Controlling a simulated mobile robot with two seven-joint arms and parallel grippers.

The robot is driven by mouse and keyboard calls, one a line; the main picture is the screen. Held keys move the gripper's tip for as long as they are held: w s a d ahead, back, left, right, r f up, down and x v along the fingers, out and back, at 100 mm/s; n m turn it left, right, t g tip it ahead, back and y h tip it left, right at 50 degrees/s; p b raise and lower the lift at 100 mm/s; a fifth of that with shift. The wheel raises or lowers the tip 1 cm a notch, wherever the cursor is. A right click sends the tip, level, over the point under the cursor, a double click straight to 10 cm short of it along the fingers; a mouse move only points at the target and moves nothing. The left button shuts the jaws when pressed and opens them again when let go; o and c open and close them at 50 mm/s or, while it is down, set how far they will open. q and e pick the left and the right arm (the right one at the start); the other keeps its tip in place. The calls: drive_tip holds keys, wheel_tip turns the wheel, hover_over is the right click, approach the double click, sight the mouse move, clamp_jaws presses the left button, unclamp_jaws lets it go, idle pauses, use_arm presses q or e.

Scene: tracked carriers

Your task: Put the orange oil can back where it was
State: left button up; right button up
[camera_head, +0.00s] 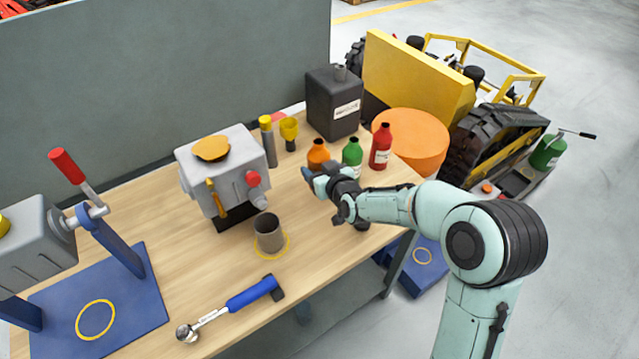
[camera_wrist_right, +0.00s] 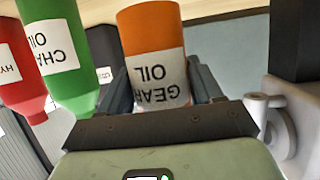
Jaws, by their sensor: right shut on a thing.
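The orange oil can (camera_head: 318,154), labelled gear oil, is at the back right of the wooden workbench (camera_head: 325,222). My right gripper (camera_head: 321,180) is shut on it; the hand hides its lower part in the head view. In the right wrist view the orange can (camera_wrist_right: 152,30) appears upside down between the two fingers of my right gripper (camera_wrist_right: 160,92). I cannot tell whether its base touches the bench. A green bottle (camera_head: 352,152) and a red bottle (camera_head: 381,146) stand to its right. My left gripper is not in view.
A black canister (camera_head: 334,108) stands behind the bottles. A grey machine (camera_head: 222,165) is left of the can, with a metal cup (camera_head: 269,233) inside a yellow ring. A tracked carrier (camera_head: 420,80) is beyond the bench.

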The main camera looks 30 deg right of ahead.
drive_tip(key=shift+f, duration=2.3)
drive_tip(key=shift+f+b, duration=0.15)
drive_tip(key=shift+b, duration=0.3)
drive_tip(key=o, duration=1.2)
drive_tip(key=shift+o, duration=0.2)
drive_tip(key=shift+r, duration=0.2)
drive_tip(key=v, duration=1.2)
drive_tip(key=shift+f, duration=0.1)
